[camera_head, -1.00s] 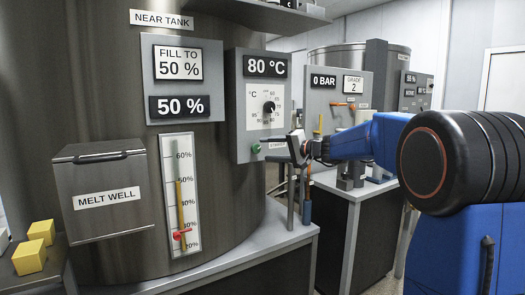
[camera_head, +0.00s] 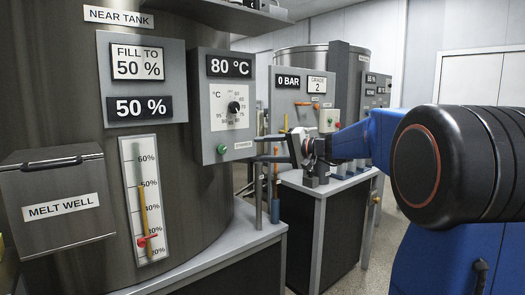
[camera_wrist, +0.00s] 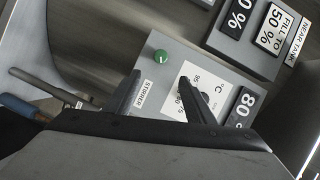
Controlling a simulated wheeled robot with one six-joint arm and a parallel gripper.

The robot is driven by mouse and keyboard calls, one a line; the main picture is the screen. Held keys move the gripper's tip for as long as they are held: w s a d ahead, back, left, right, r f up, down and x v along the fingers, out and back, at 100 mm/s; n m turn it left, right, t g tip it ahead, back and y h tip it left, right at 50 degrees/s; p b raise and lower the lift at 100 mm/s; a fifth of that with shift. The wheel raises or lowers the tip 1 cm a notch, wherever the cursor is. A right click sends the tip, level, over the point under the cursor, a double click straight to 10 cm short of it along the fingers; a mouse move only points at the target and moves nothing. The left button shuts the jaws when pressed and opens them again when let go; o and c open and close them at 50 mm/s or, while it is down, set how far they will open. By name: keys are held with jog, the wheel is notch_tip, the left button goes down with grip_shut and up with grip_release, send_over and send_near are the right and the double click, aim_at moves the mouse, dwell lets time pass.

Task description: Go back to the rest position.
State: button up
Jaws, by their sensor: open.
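My gripper (camera_head: 292,147) is at the end of my blue and black arm, right of the near tank's control panel (camera_head: 208,130) in the head view. In the wrist view its two dark fingers (camera_wrist: 157,95) stand apart with nothing held between them. The panel's green stirrer button (camera_wrist: 160,55) and its temperature dial (camera_wrist: 183,92) show beyond the fingers, the dial partly covered. The button also shows in the head view (camera_head: 222,149), with a gap between it and the gripper.
The near tank (camera_head: 85,130) carries a melt well box (camera_head: 60,205) and a level gauge (camera_head: 145,200). Handles on metal posts (camera_head: 259,180) stand close to my gripper. Farther back are a second tank's panel (camera_head: 303,100) and bench (camera_head: 325,228). Floor (camera_head: 385,265) shows at lower right.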

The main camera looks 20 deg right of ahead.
dwell(0.3)
jog(key=s+a+f+n+g+h, duration=0.1)
jog(key=s+a+f+g, duration=0.1)
jog(key=s+a+f, duration=0.45)
jog(key=s+a+f+n+g+h, duration=0.15)
jog(key=s+f, duration=0.25)
jog(key=s, duration=0.5)
jog(key=s+a+f+n+g+h, duration=0.1)
jog(key=s+a+f+g, duration=0.3)
jog(key=s, duration=0.3)
jog(key=s+d+f+n+h, duration=0.1)
jog(key=s+d+f+h, duration=0.2)
jog(key=s+f, duration=0.4)
jog(key=s+d+f+n+h, duration=0.2)
jog(key=s+d+f+h, duration=0.2)
jog(key=s+f, duration=0.4)
jog(key=s, duration=0.5)
jog(key=shift+s+f+g, duration=0.25)
jog(key=shift+s+g, duration=0.1)
jog(key=shift+s, duration=0.05)
